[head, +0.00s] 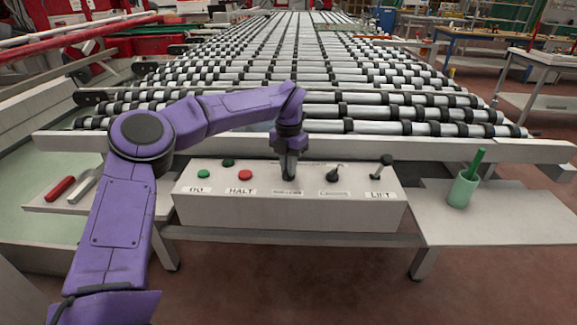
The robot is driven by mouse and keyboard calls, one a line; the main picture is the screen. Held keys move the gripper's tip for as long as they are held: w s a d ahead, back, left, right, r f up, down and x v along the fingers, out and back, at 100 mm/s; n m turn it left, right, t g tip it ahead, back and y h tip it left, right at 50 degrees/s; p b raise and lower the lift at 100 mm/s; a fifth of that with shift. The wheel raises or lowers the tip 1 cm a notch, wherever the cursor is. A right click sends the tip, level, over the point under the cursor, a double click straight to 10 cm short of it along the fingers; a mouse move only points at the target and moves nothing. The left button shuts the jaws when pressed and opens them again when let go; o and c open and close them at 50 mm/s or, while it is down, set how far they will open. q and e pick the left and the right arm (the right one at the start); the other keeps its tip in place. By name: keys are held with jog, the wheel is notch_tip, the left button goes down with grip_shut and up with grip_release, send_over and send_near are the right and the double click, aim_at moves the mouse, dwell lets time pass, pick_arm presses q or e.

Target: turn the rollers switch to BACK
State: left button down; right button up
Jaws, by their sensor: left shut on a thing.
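A pale control box (300,216) stands in front of the roller conveyor. My left gripper (289,176) points down at the middle control on its top and is shut on it. I take this to be the rollers switch; the gripper hides its knob, and its label (287,192) is too small to read. Which way the switch points cannot be seen. Right of it is a black knob (335,173) over another unreadable label. My right gripper is not in view.
The box also has a green button (204,174), a red button (245,175) marked HALT, a small green button (228,162) and a black-knobbed LIFT lever (382,166). A green cup (463,188) stands on the right shelf. A red-handled tool (60,188) lies left.

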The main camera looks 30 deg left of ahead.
pick_arm(q)
jog(key=n+b, duration=0.2)
jog(key=n, duration=0.1)
jog(key=shift+f+n, duration=0.1)
jog(key=shift+n, duration=0.2)
jog(key=n+b, duration=0.2)
jog(key=n, duration=0.1)
jog(key=shift+n, duration=0.4)
jog(key=n+b, duration=0.2)
jog(key=n, duration=0.2)
jog(key=shift+b, duration=0.35)
jog(key=shift+n+b, duration=0.5)
jog(key=shift+n, duration=0.3)
jog(key=shift+r, duration=0.2)
jog(key=shift+n, duration=0.3)
jog(key=c, duration=1.2)
grip_release()
jog(key=shift+o, duration=0.2)
notch_tip(320, 180, up, 10)
jog(key=p, duration=0.2)
jog(key=shift+r, duration=0.25)
